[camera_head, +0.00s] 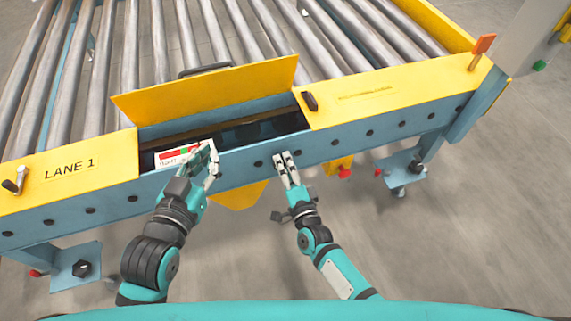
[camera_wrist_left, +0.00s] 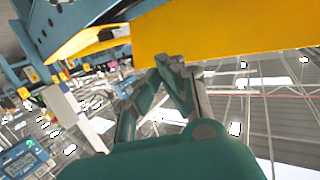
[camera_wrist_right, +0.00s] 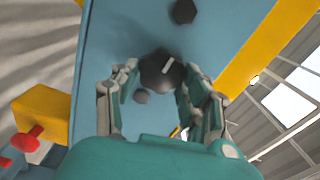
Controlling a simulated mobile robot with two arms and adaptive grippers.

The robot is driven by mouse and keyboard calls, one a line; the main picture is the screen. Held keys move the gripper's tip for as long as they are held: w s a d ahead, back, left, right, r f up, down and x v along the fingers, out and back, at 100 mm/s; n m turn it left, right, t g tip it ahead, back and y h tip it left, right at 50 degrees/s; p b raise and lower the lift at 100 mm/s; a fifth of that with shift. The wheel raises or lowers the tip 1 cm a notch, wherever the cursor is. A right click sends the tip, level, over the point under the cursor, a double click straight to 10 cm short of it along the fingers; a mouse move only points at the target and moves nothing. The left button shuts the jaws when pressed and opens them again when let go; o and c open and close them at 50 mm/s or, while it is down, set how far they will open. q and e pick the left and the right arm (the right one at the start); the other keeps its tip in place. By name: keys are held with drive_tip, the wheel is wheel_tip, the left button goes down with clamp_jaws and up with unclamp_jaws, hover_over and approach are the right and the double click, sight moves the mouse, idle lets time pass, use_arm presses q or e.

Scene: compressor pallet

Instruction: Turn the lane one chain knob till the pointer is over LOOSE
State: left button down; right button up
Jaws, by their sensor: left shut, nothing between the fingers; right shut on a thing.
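The dark round chain knob (camera_wrist_right: 158,72) sits on the blue side beam in the right wrist view, with a short white pointer mark on it. My right gripper (camera_wrist_right: 162,82) is shut on the knob, a finger on each side. In the head view my right gripper (camera_head: 284,160) is against the beam's face and hides the knob. My left gripper (camera_head: 211,158) is shut and empty, in front of the open hatch. A white plate with red and green fields (camera_head: 178,156) is in the hatch, partly covered by the left gripper. Its lettering is too small to read surely.
The yellow hatch lid (camera_head: 210,90) stands raised behind the opening; it also fills the top of the left wrist view (camera_wrist_left: 220,45). The LANE 1 plate (camera_head: 70,170) is at left. Metal rollers (camera_head: 130,50) lie behind. Red buttons (camera_head: 345,172) hang below the beam.

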use_arm(q)
drive_tip(key=shift+s+a+f+g, duration=0.15)
drive_tip(key=shift+s+f+g, duration=0.1)
drive_tip(key=shift+f+g, duration=0.35)
use_arm(e)
drive_tip(key=shift+n, duration=0.4)
drive_tip(key=o, duration=1.2)
drive_tip(key=shift+c, duration=0.2)
drive_tip(key=shift+s, duration=0.1)
drive_tip(key=v, duration=1.2)
